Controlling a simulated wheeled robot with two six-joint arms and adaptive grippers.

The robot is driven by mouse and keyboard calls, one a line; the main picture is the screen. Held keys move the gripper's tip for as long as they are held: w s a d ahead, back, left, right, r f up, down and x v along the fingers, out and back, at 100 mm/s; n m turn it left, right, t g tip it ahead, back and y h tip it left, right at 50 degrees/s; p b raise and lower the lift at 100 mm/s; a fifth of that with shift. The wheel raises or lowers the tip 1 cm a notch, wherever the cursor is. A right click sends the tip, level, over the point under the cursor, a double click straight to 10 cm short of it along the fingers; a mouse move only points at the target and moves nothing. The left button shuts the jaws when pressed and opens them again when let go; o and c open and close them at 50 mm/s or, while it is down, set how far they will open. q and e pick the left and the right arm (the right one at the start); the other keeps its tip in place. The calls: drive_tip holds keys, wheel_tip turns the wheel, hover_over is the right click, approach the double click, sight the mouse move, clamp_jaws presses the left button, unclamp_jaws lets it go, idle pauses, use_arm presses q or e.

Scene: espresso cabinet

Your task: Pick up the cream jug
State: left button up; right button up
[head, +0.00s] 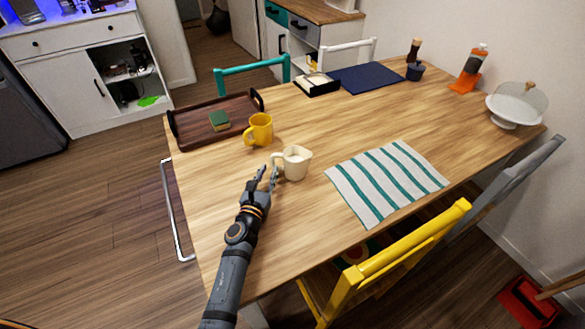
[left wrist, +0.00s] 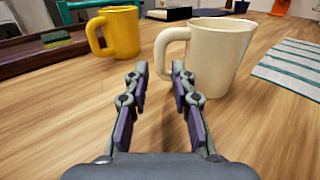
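The cream jug (head: 297,162) stands upright on the wooden table, near its front-left part. Its handle points left, toward my left gripper. My left gripper (head: 267,178) is just in front of the jug and low over the table. In the left wrist view the jug (left wrist: 217,57) is ahead and slightly right, with its handle beyond the fingertips. The two fingers (left wrist: 158,72) are apart with nothing between them. Whether a fingertip touches the jug or its handle, I cannot tell. My right gripper is in neither view.
A yellow mug (head: 260,130) stands behind and left of the jug. A dark wooden tray (head: 180,127) holds a green sponge (head: 219,120). A striped cloth (head: 387,181) lies to the right. A yellow chair (head: 400,248) stands at the front edge. Bare table lies between jug and cloth.

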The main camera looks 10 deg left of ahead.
sight(272, 164)
use_arm(q)
drive_tip(key=w, duration=0.5)
drive_tip(key=shift+d, duration=0.35)
drive_tip(key=shift+s+r, duration=0.1)
drive_tip(key=shift+c, duration=0.5)
clamp_jaws()
